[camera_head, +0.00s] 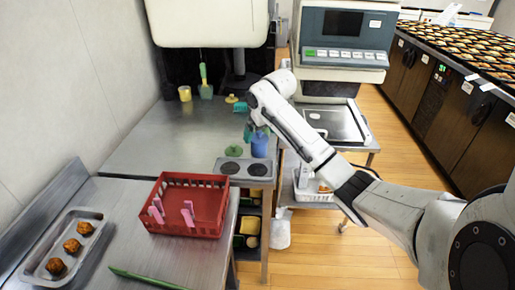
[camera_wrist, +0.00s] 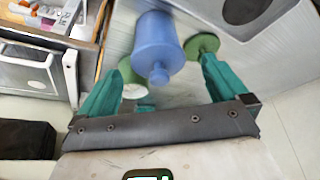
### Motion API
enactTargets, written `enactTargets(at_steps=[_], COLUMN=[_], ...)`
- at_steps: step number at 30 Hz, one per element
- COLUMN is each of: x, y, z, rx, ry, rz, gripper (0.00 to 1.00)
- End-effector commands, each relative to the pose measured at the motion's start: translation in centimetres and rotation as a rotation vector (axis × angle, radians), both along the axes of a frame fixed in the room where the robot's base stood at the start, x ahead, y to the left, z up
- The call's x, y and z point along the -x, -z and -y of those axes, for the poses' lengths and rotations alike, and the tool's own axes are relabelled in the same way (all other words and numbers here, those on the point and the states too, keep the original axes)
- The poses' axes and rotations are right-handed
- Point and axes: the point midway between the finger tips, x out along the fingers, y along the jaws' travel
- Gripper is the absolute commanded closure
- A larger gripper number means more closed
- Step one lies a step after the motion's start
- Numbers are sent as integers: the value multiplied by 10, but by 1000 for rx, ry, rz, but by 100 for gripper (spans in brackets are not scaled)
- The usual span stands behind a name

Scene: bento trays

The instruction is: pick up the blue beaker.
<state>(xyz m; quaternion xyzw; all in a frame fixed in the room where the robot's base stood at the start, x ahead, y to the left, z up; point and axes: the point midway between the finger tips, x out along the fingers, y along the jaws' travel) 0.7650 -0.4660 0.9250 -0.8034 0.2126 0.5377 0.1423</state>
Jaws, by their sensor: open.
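The blue beaker (camera_head: 259,146) stands on the metal counter (camera_head: 150,140), near its right edge. In the wrist view the blue beaker (camera_wrist: 158,45) lies ahead of and between my green fingers, its narrow knob end toward me. My gripper (camera_head: 250,131) is at the end of the white arm, close to the beaker in the head view. In the wrist view my gripper (camera_wrist: 160,82) is open, with a finger on each side. I cannot tell whether either finger touches the beaker.
Green round items (camera_wrist: 203,45) sit close beside the beaker. A two-ring panel (camera_head: 243,169) lies just in front of it. A red basket (camera_head: 188,204) with pink clips and a tray (camera_head: 66,244) of brown balls are nearer.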

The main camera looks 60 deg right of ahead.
Motion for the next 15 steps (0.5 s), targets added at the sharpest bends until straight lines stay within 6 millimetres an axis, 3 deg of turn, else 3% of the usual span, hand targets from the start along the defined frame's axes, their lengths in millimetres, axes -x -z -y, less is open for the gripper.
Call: enactTargets(at_steps=[7,15], x=[-4,-14], y=[17,52], z=[4,10], rx=[0,1], ry=[3,1], rz=[-1,-2], gripper=[0,0])
